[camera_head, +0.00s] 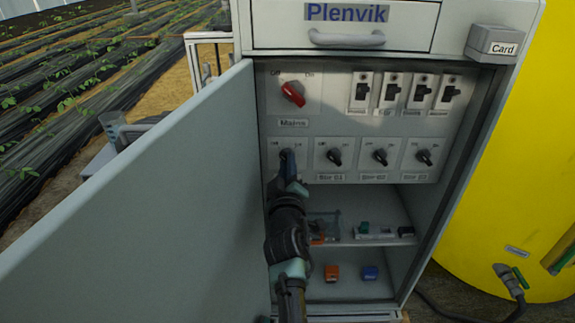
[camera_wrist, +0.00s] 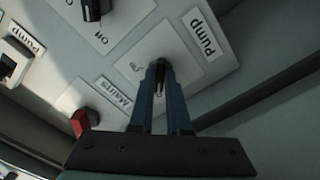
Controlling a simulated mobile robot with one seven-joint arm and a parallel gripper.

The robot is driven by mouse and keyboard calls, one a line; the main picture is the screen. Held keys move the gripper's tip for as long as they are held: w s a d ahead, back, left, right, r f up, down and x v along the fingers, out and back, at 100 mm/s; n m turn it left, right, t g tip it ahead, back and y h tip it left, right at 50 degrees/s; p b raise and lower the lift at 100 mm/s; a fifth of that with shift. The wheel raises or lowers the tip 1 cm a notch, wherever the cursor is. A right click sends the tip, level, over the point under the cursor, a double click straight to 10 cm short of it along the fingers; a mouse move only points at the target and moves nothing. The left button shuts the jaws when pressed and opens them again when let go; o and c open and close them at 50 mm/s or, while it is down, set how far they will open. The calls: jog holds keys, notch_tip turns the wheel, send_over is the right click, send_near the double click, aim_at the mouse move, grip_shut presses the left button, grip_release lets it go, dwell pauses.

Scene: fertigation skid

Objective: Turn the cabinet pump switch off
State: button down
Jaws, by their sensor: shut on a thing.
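The pump switch (camera_wrist: 159,89) is a dark rotary knob on a pale plate marked "Pump" in the wrist view. In the head view the pump switch plate (camera_head: 273,146) is the leftmost of the lower row inside the open cabinet (camera_head: 470,160). My gripper (camera_wrist: 160,72) is shut on the knob, one blue finger on each side. It also shows in the head view (camera_head: 288,168), reaching up to the switch from below. The fingers hide most of the knob, so I cannot tell which way it points.
The red mains switch (camera_head: 293,94) is just above. Three more black knobs (camera_head: 380,157) sit to the right, with several breakers (camera_head: 405,93) above them. The open door (camera_head: 150,200) stands close on the left. Shelves below hold small parts, including an orange block (camera_head: 331,272).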

jog(key=shift+f, duration=0.1)
jog(key=c, duration=0.9)
grip_release()
jog(key=shift+s+p, duration=3.45)
jog(key=shift+s, duration=3.05)
